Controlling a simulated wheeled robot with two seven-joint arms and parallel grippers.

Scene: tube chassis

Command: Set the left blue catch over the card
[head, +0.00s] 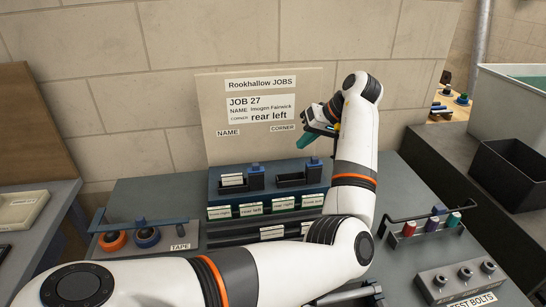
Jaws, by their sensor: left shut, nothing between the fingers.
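The left blue catch (256,169) stands upright at the right end of the left holder on top of a dark blue rack (216,191). A white card (232,179) sits in that holder, to the left of the catch; the catch appears beside it, not over it. A second blue catch (315,162) stands at the right end of the right holder (290,181), where no card shows. My left gripper (307,139) is shut and empty, with teal fingertips, in front of the job board, above the right holder.
The job board (264,85) stands behind the rack. Labelled cards (250,210) line the rack's front. A tape stand (145,238) is at left; a bolt rack (430,232) and test-bolt block (462,281) are at right. My left arm hides the front bench.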

